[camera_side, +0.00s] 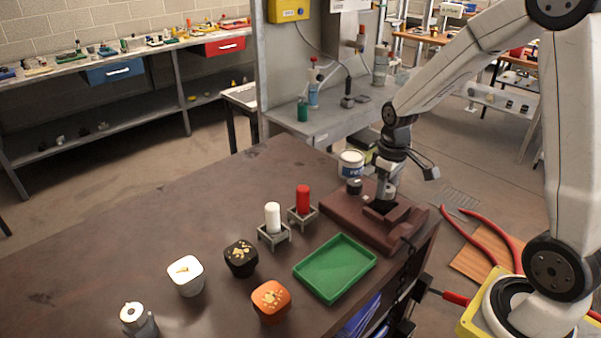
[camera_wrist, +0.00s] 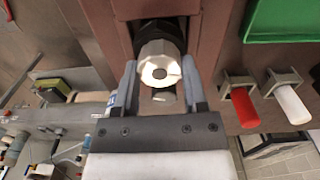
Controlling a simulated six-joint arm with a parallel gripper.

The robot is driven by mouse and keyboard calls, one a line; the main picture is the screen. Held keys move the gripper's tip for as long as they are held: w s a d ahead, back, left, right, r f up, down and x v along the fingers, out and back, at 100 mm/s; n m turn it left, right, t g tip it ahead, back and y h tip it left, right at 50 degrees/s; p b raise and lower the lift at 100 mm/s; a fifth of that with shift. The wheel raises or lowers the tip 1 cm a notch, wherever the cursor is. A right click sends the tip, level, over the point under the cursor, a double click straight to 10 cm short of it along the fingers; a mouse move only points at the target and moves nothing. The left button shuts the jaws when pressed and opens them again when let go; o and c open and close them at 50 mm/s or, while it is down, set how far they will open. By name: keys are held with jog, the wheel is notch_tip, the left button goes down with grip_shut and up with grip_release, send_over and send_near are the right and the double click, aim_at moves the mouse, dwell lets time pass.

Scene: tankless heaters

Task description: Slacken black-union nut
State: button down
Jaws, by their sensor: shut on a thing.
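In the wrist view, the pale, faceted nut (camera_wrist: 156,50) has a bright round end and sits on a black union body (camera_wrist: 160,27). The black body is set in a recess of the brown fixture (camera_wrist: 212,45). My gripper (camera_wrist: 159,70) has one finger on each side of the nut and is shut on it. In the side view, my gripper (camera_side: 387,186) points down over the brown fixture (camera_side: 345,217) at the table's right end. A dark part (camera_side: 383,208) shows beneath it in the fixture. The grip itself is too small to make out there.
A green tray (camera_side: 336,268) lies in front of the fixture. Red (camera_side: 303,198) and white (camera_side: 272,217) cylinders stand in holders left of it. A white tin (camera_side: 351,163) is behind.

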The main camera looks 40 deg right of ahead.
jog(key=shift+w, duration=0.1)
jog(key=shift+c, duration=0.6)
grip_release()
jog(key=shift+r, duration=0.15)
jog(key=shift+r, duration=3.8)
jog(key=s+a+f+t, duration=0.2)
jog(key=s+a+f, duration=0.4)
jog(key=a, duration=0.5)
jog(key=shift+s+a+f+m+t, duration=0.3)
jog(key=shift+s+f, duration=0.1)
jog(key=shift+f, duration=0.45)
